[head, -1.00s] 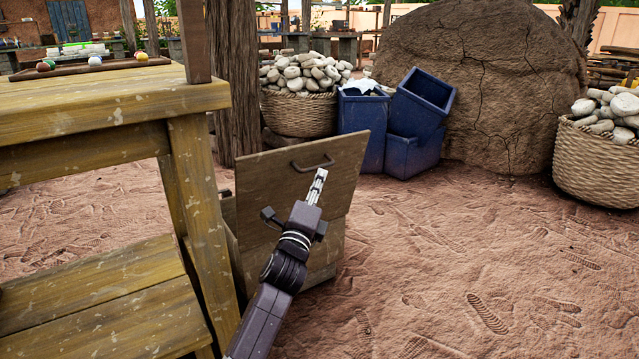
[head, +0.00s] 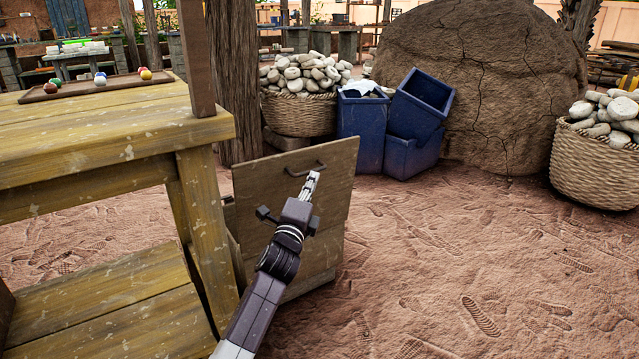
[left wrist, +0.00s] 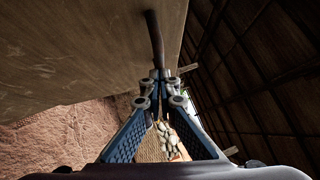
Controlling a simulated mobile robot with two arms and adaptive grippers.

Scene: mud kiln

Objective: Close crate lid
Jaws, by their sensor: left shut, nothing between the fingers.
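The crate lid (head: 262,185) is a wooden panel with a dark bar handle (head: 306,168) near its top edge. It stands raised, nearly upright, above the wooden crate (head: 322,254), beside the table leg. The crate's inside is mostly hidden. My left gripper (head: 313,176) is shut and empty, its fingertips at the lid's outer face by the handle. In the left wrist view, the lid (left wrist: 80,45) fills the upper left and the handle (left wrist: 153,35) lies just beyond the closed fingertips (left wrist: 160,76). Whether they touch is unclear. My right gripper is out of view.
A worn wooden table (head: 90,150) with a tray of coloured balls (head: 95,88) stands at the left, close to the crate. Blue bins (head: 412,150), stone-filled baskets (head: 300,112) and a mud kiln (head: 490,90) stand behind. The dirt floor at right is clear.

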